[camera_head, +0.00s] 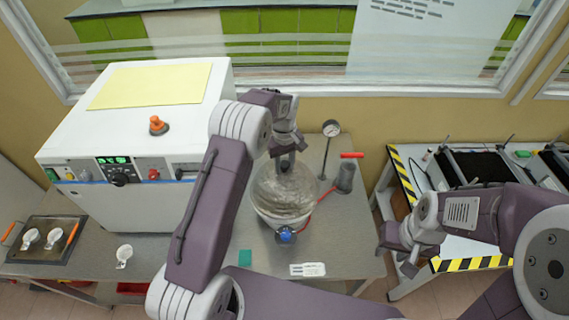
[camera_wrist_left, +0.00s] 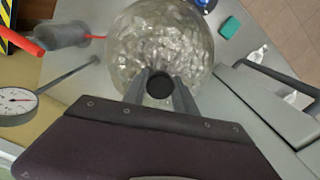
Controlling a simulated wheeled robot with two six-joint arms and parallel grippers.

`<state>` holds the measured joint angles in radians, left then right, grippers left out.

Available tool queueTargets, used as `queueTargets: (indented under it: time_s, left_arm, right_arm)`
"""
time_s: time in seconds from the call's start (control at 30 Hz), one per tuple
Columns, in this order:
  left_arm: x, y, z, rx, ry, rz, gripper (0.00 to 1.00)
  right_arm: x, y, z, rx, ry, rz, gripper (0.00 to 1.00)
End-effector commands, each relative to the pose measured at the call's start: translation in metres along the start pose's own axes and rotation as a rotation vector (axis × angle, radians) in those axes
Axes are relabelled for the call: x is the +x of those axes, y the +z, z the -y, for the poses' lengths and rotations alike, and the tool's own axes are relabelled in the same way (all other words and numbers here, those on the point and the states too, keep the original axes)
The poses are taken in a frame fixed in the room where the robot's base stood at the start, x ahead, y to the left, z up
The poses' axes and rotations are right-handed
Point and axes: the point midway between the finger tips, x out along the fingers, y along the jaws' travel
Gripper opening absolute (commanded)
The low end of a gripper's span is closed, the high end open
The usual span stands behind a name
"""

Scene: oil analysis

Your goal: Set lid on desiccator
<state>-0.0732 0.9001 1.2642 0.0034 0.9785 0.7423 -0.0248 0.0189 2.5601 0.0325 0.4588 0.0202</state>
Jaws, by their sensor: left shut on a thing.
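My left gripper (camera_head: 285,162) is shut on the dark knob of the clear glass lid (camera_head: 283,188). In the left wrist view the fingers (camera_wrist_left: 160,92) close on both sides of the round dark knob (camera_wrist_left: 159,86), and the patterned glass lid (camera_wrist_left: 160,42) spreads beyond them. The lid is over the glass desiccator (camera_head: 282,220), which stands on the grey bench with a blue knob (camera_head: 285,235) at its front. I cannot tell whether the lid's rim touches the desiccator. My right gripper (camera_head: 397,254) is open and empty, off to the right.
A white oven (camera_head: 130,200) stands left of my left arm. A hand pump with a red handle (camera_head: 345,178) and a gauge (camera_head: 331,129) stand close right of the desiccator. A metal tray (camera_head: 45,262) with small cups lies far left. A white label (camera_head: 307,269) lies in front.

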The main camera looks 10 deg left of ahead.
Motion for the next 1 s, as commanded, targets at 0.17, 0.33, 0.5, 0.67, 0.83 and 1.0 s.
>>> queueTargets:
  time_s: [0.17, 0.33, 0.5, 0.67, 0.83, 1.0]
  left_arm:
    - [0.016, 0.000, 0.000, 0.000, 0.001, -0.002, 0.00]
    - [0.015, 0.000, 0.000, 0.000, 0.001, -0.002, 0.00]
    - [0.015, 0.000, 0.000, 0.000, 0.001, -0.001, 0.00]
    - [0.017, 0.000, 0.000, 0.000, 0.001, -0.001, 0.00]
    - [0.020, 0.000, 0.000, 0.000, 0.001, -0.001, 0.00]
    - [0.024, 0.000, 0.000, 0.000, 0.001, -0.001, 0.00]
  right_arm:
    - [0.014, 0.001, 0.000, 0.000, 0.000, 0.000, 0.37]
    - [0.013, 0.001, 0.000, 0.000, 0.000, 0.000, 0.37]
    - [0.013, 0.001, 0.000, 0.000, 0.000, 0.000, 0.37]
    - [0.014, 0.001, 0.000, 0.000, 0.000, 0.000, 0.37]
    - [0.016, 0.002, 0.000, 0.000, 0.000, 0.000, 0.37]
    - [0.018, 0.002, 0.000, 0.000, 0.000, 0.000, 0.37]
